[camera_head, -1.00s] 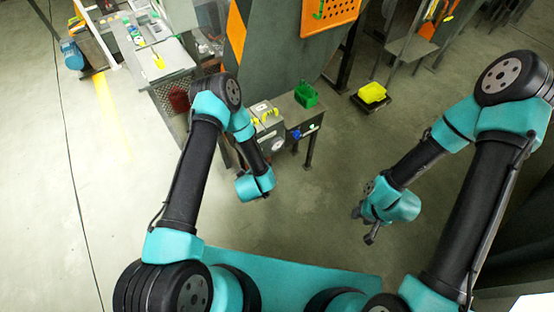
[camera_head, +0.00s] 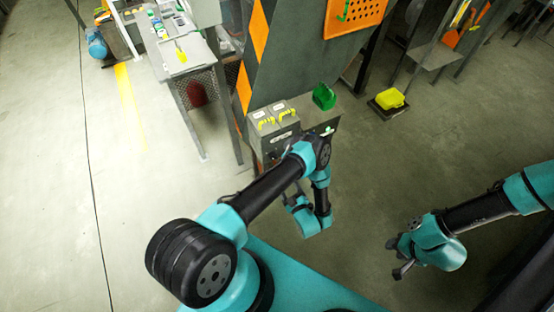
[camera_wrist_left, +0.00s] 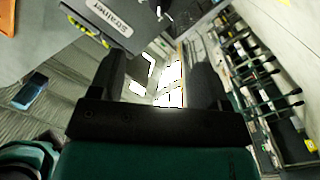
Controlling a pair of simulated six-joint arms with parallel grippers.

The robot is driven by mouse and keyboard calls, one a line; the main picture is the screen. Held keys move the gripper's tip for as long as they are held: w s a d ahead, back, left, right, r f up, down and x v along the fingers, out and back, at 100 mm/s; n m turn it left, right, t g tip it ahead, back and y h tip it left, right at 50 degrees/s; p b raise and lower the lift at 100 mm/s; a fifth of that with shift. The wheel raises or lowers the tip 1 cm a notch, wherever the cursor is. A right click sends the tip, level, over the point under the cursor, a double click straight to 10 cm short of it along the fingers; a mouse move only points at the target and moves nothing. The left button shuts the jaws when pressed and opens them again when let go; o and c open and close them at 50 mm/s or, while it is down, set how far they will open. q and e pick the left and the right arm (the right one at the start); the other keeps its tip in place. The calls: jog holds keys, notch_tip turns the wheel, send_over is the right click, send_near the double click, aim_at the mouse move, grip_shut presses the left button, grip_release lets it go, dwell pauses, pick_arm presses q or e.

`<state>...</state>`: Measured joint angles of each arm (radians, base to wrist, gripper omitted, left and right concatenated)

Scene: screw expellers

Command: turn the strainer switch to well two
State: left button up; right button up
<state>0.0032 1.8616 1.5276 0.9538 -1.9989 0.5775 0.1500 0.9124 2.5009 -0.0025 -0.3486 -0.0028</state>
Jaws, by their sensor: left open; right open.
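Two grey switch boxes (camera_head: 272,133) with yellow handles (camera_head: 285,114) stand side by side on a stand near the centre of the head view. In the left wrist view, a box face labelled "Strainer" (camera_wrist_left: 104,14) fills the top left, with a yellow handle (camera_wrist_left: 88,36) partly in view. My left gripper (camera_wrist_left: 160,75) is open and empty, below and to the right of that label, apart from the handle. In the head view its jaws are hard to make out. My right gripper (camera_head: 396,258) is open and empty, far from the boxes, over bare floor.
A yellow item (camera_head: 389,99) on a dark base stands on the floor at right. A dark panel with orange stripes (camera_head: 244,88) rises behind. The floor at left is clear.

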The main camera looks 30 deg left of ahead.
aim_at(273, 156)
pick_arm(q)
jog(key=shift+w+a, duration=0.1)
jog(key=shift+a, duration=0.05)
jog(key=x, duration=1.7)
jog(key=shift+c, duration=0.5)
jog(key=c, duration=0.8)
